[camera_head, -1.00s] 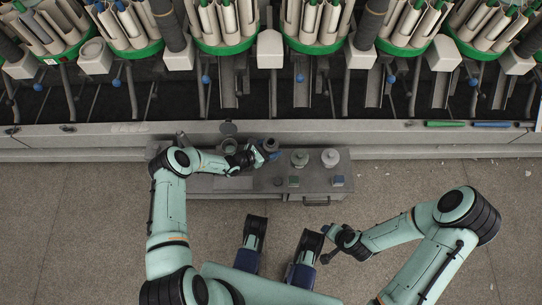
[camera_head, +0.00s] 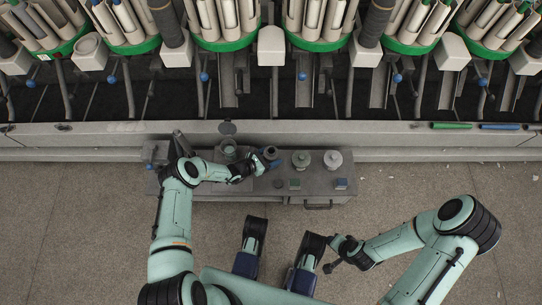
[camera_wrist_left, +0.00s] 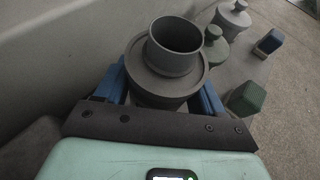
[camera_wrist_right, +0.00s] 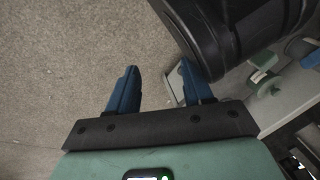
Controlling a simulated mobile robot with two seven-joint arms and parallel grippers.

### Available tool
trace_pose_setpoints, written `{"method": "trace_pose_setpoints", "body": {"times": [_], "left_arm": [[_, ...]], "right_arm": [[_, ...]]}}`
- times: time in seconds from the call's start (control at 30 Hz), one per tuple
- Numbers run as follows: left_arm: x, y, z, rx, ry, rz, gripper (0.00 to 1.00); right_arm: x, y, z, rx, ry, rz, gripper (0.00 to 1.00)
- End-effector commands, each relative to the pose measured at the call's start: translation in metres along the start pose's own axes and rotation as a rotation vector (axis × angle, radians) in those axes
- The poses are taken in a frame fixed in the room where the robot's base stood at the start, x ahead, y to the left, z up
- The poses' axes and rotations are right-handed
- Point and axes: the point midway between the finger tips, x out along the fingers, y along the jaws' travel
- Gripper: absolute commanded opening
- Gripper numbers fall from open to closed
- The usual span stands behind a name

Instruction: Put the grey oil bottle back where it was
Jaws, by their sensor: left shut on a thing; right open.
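My left gripper (camera_head: 264,164) is shut on a dark grey round vessel, which I take for the grey oil bottle (camera_head: 270,152). In the left wrist view the bottle (camera_wrist_left: 172,70) sits between the blue fingers (camera_wrist_left: 160,100), with a wide open neck above a broad shoulder. It is over the grey bench (camera_head: 250,187); its underside is hidden, so I cannot tell whether it touches the top. A green-grey bottle (camera_head: 301,159) and a light grey bottle (camera_head: 332,159) stand just right of it. My right gripper (camera_wrist_right: 155,88) is open and empty, over the floor.
An open round pot (camera_head: 229,149) with a raised lid (camera_head: 227,128) is left of the held bottle. A green block (camera_head: 294,184) and a blue block (camera_head: 341,184) sit along the bench's front edge. The winder's rail (camera_head: 400,135) runs behind the bench.

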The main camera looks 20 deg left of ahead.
Motion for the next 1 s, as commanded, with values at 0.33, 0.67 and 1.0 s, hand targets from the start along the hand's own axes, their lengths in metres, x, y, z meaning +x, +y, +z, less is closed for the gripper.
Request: {"method": "trace_pose_setpoints", "body": {"times": [0.33,0.67,1.0], "left_arm": [[0.001,0.000,-0.004,-0.001,0.002,0.000,0.94],[0.000,0.000,-0.003,-0.001,0.005,0.000,0.94],[-0.058,0.002,0.003,-0.003,0.004,0.004,0.94]], "right_arm": [[0.004,0.004,0.005,0.005,-0.017,0.008,0.51],[0.001,0.002,0.003,0.003,-0.009,0.004,0.51],[-0.035,-0.029,-0.023,-0.029,0.084,-0.049,0.51]]}}
